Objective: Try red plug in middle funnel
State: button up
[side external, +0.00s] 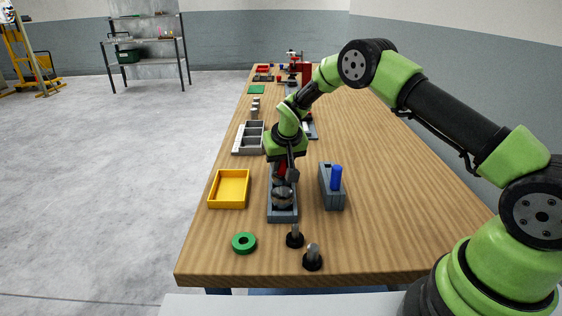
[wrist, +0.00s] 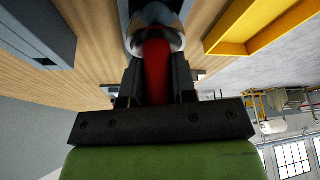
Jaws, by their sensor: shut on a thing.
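My gripper (side external: 287,168) is shut on the red plug (side external: 282,169) above the grey funnel stand (side external: 283,215). In the wrist view the red plug (wrist: 157,72) stands between my two dark fingers (wrist: 157,85). Its far end meets the rim of a silver funnel (wrist: 152,42); I cannot tell how deep it sits. In the side view a silver funnel (side external: 283,199) shows at the near part of the stand. My gripper hides the rest of the stand, so I cannot tell which funnel the plug is at.
A grey block (side external: 333,199) with a blue plug (side external: 336,177) stands right of the stand. A yellow tray (side external: 230,203) lies to the left. A green ring (side external: 244,243) and two dark-based pegs (side external: 295,237) (side external: 313,258) are in front. The table's right side is clear.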

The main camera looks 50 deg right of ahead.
jog(key=shift+r, duration=4)
